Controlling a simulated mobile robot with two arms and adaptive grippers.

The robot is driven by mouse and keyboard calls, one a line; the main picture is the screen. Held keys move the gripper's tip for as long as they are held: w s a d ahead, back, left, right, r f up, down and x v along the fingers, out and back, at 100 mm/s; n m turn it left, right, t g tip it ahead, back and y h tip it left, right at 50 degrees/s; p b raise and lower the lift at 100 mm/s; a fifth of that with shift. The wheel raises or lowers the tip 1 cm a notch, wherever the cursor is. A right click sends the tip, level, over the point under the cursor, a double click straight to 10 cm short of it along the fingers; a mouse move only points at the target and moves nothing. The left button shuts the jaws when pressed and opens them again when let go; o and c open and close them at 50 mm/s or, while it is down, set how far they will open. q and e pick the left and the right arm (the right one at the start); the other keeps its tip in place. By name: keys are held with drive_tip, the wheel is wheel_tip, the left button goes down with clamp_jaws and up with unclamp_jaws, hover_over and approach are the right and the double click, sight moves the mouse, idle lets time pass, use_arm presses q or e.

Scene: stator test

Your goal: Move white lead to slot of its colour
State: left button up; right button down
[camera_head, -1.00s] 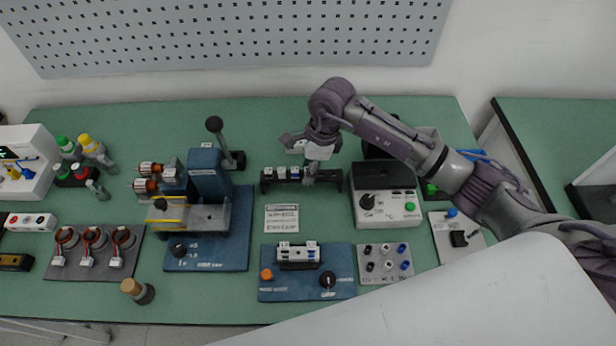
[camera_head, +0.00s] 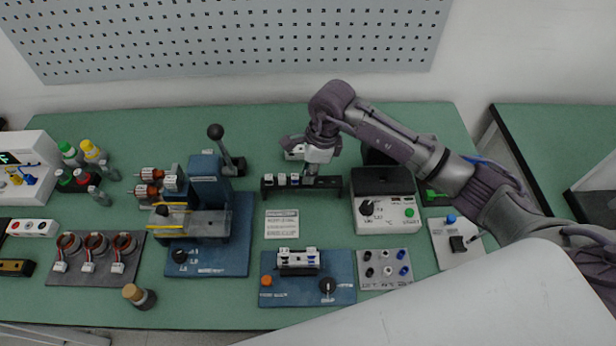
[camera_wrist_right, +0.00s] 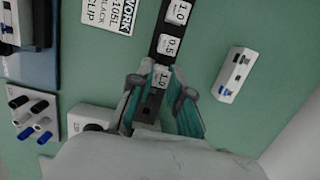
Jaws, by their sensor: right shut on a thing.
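My right gripper (camera_head: 311,178) is at the long black rack (camera_head: 330,186), over its right part. I cannot tell whether the block is seated or slightly lifted. A grey panel (camera_head: 372,284) at the front carries black, white and blue round pieces. Its white piece (camera_head: 388,271) also shows in the wrist view (camera_wrist_right: 42,124). No loose white lead can be picked out for sure. My left gripper is out of view.
A small white box (camera_head: 293,153) stands behind the rack. A grey device with a dial (camera_head: 386,215) stands to the right, a blue press (camera_head: 210,185) to the left. A blue base with a white-topped holder (camera_head: 298,258) is in front.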

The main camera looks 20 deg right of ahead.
drive_tip(key=shift+r+p, duration=1.2)
drive_tip(key=shift+r, duration=1.15)
